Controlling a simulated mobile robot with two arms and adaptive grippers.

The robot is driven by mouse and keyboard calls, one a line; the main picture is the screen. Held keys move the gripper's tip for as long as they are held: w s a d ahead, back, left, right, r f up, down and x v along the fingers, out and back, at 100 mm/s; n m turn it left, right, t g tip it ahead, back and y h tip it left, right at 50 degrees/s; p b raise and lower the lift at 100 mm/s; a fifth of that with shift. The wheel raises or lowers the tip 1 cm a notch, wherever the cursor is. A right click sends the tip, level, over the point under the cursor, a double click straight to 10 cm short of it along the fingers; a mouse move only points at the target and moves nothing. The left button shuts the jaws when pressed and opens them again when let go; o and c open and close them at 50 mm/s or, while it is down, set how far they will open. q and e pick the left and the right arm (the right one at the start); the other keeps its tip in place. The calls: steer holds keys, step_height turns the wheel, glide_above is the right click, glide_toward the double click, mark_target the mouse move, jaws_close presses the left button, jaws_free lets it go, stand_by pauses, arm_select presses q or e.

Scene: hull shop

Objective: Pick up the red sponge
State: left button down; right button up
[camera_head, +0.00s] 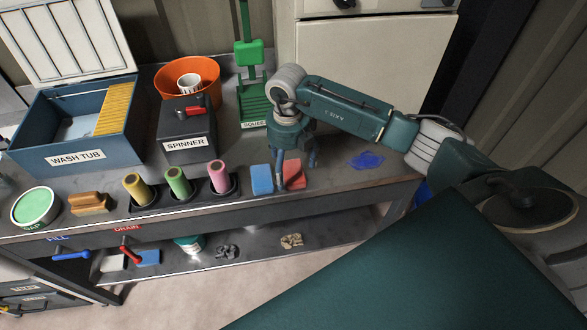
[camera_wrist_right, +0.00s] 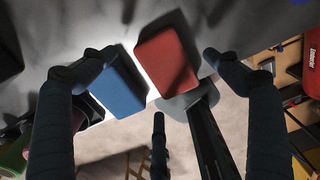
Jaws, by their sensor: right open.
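The red sponge (camera_head: 295,174) lies on the bench top near its front edge, just right of a blue sponge (camera_head: 262,179). My right gripper (camera_head: 297,162) is above the red sponge and partly covers it in the head view. In the right wrist view, the red sponge (camera_wrist_right: 168,62) and the blue sponge (camera_wrist_right: 120,86) both show between the spread fingers of my right gripper (camera_wrist_right: 160,75). The fingers are open, with nothing held. The blue sponge is close to the left finger. My left gripper is in neither view.
Left of the sponges stands a dark holder (camera_head: 187,192) with yellow, green and pink rolls. Behind are the spinner (camera_head: 187,140), an orange bowl (camera_head: 207,72) and a green squeegee stand (camera_head: 253,110). A blue cloth (camera_head: 366,160) lies to the right. Bare bench top shows around the cloth.

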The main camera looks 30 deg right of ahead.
steer(key=shift+f, duration=0.75)
steer(key=c, duration=1.1)
steer(key=shift+o, duration=0.2)
steer(key=shift+r, duration=0.15)
steer(key=shift+w+r, duration=0.1)
steer(key=shift+r, duration=0.5)
step_height(320, 180, up, 13)
steer(key=b, duration=0.5)
step_height(320, 180, up, 6)
glide_above(289, 171)
steer(key=shift+f+p, duration=0.2)
steer(key=shift+p, duration=0.2)
